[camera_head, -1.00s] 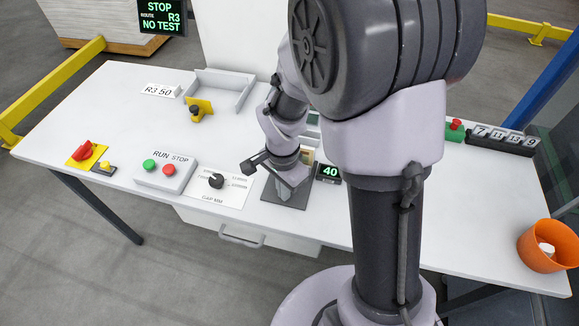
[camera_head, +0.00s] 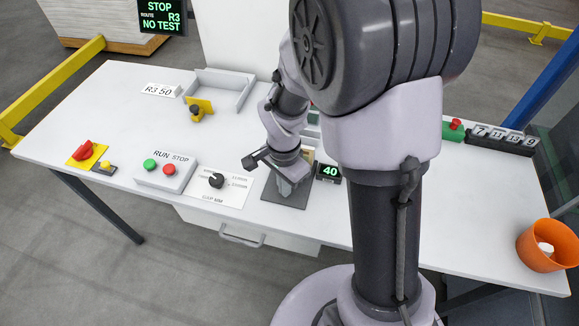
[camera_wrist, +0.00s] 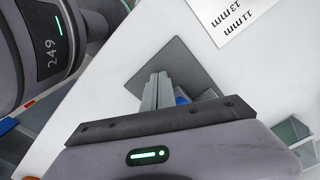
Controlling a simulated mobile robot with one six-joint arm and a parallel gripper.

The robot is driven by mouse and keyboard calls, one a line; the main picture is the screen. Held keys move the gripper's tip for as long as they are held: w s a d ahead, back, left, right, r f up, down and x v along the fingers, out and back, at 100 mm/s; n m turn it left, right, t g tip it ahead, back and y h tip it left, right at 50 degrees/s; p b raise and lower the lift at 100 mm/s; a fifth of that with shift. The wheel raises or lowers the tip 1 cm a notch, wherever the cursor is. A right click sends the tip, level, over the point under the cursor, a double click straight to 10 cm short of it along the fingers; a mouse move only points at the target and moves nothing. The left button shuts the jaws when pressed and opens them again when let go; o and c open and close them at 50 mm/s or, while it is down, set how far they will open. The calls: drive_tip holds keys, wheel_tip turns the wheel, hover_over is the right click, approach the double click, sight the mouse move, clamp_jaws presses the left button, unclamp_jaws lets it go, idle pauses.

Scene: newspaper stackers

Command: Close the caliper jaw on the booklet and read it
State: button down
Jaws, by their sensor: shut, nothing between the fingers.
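My gripper (camera_head: 284,188) is shut and empty, low over the dark grey base plate of the caliper station (camera_head: 285,197) at the table's front edge. In the wrist view, its two fingers (camera_wrist: 158,84) lie together over that plate (camera_wrist: 180,62). A small blue part (camera_wrist: 182,99) and a grey part show beside the fingers, partly hidden by my gripper's body. A green-lit readout (camera_head: 329,172) right of the plate shows 40. A tan piece behind my wrist is mostly covered. I cannot make out the booklet or the caliper jaw for certain.
Left of the plate are a gap dial panel (camera_head: 218,186) and a RUN/STOP box (camera_head: 165,172). A grey tray (camera_head: 222,88) stands behind, with a yellow bracket (camera_head: 198,108) in front. An orange cup (camera_head: 546,246) stands far right. The left middle of the table is clear.

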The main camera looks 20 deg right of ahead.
drive_tip(key=shift+w+d+p, duration=0.2)
drive_tip(key=shift+w+d, duration=0.5)
drive_tip(key=shift+w, duration=0.25)
drive_tip(key=shift+w+d+p, duration=0.15)
drive_tip(key=shift+w+d, duration=0.5)
drive_tip(key=shift+w, duration=0.3)
idle(1.0)
drive_tip(key=shift+s+a+b, duration=0.2)
drive_tip(key=shift+s+a, duration=0.25)
drive_tip(key=shift+s, duration=0.2)
drive_tip(key=shift+s+a+b, duration=0.2)
drive_tip(key=shift+s+a, duration=0.2)
drive_tip(key=shift+s, duration=0.2)
wheel_tip(320, 180, up, 6)
drive_tip(key=p, duration=0.4)
drive_tip(key=shift+p, duration=0.3)
wheel_tip(320, 180, up, 18)
drive_tip(key=p, duration=0.5)
drive_tip(key=shift+f+p, duration=0.25)
drive_tip(key=shift+p, duration=0.1)
